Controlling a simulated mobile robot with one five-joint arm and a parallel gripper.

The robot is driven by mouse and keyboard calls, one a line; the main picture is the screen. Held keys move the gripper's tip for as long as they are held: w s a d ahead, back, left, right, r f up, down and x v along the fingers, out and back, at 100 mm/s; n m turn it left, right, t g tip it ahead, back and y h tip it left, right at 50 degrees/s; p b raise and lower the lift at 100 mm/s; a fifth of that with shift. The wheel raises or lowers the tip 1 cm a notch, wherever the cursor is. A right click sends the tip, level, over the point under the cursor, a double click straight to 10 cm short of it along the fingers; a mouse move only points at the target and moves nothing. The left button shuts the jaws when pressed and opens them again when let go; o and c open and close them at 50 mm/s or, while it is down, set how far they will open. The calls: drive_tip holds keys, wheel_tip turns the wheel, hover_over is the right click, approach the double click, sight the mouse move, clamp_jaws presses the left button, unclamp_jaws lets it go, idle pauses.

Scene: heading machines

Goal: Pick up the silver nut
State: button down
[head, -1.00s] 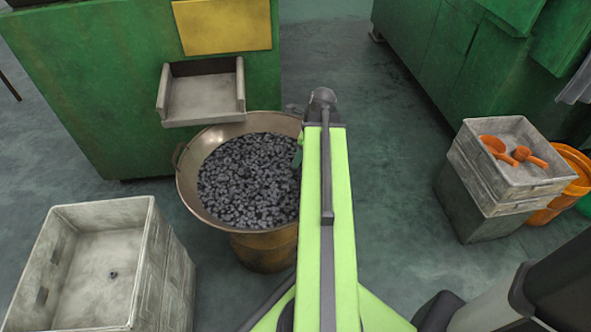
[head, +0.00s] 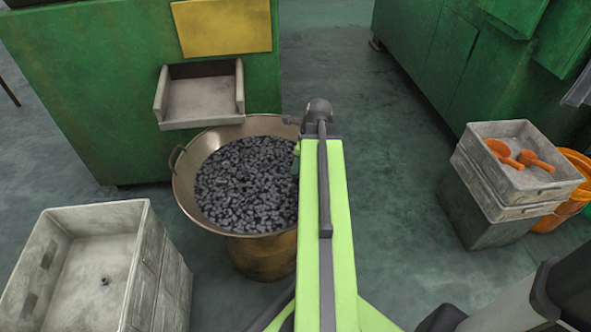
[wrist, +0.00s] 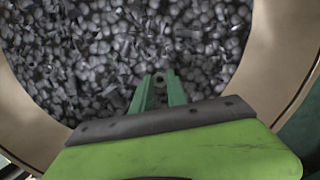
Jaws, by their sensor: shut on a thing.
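My gripper (wrist: 160,88) shows its two green fingers close together in the wrist view, over the pan of grey metal pieces. The fingers are shut on a small grey piece, seemingly the silver nut (wrist: 159,76), at their tips. The pieces behind look much the same, so its outline is hard to tell. In the head view my gripper is mostly hidden behind my light green arm; only a bit of green (head: 296,160) shows at the right rim of the pan (head: 186,200). The heap of grey pieces (head: 245,185) fills the pan.
The pan stands on a rusty drum (head: 262,258) below a metal chute (head: 203,102) of a green machine (head: 90,90). A grey crate (head: 137,270) at lower left holds one small dark piece (head: 105,281). Crates with orange scoops (head: 515,155) stand at right. Floor between is clear.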

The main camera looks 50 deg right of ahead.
drive_tip(key=shift+r, duration=0.1)
wheel_tip(320, 180, up, 4)
drive_tip(key=p, duration=0.4)
drive_tip(key=shift+r, duration=0.1)
drive_tip(key=s+d+r+p, duration=0.4)
drive_tip(key=s+r+p, duration=0.2)
drive_tip(key=s, duration=0.5)
drive_tip(key=shift+r+p, duration=0.25)
drive_tip(key=shift+p, duration=0.25)
